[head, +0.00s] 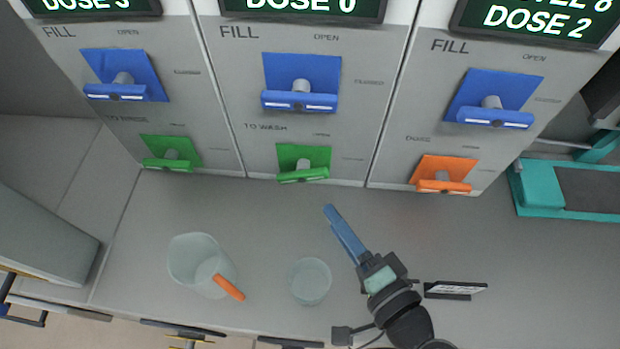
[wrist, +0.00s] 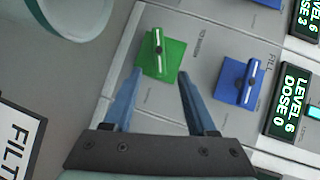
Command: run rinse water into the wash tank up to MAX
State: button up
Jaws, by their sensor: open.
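Three grey panels each carry a blue FILL handle: left (head: 115,92), middle (head: 300,100), right (head: 495,118). My gripper (head: 330,210) is open and empty over the counter, below the middle panel. In the wrist view my gripper (wrist: 160,74) has its fingers apart, facing the middle green handle (wrist: 157,55); contact cannot be told. The middle display (wrist: 290,100) reads LEVEL 6, DOSE 0. I cannot identify a wash tank or MAX mark.
A clear jug (head: 195,258) with an orange handle and a clear round vessel (head: 310,282) stand on the counter left of my arm. A small dark sign (head: 455,290) stands right of it. A teal-framed unit (head: 540,195) is far right. Counter by the panels is clear.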

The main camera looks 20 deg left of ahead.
aim_at(304, 179)
jog(key=w+a+f+n, duration=0.1)
jog(key=w+a, duration=0.1)
jog(key=a, duration=0.1)
jog(key=w+a+f+n+g+p, duration=0.1)
jog(key=w+a, duration=0.2)
jog(key=w+a+f+n+g+p, duration=0.1)
jog(key=w+a, duration=0.2)
jog(key=shift+w+a+y, duration=0.1)
jog(key=shift+a+y, duration=0.2)
jog(key=shift+a, duration=0.1)
grip_shut()
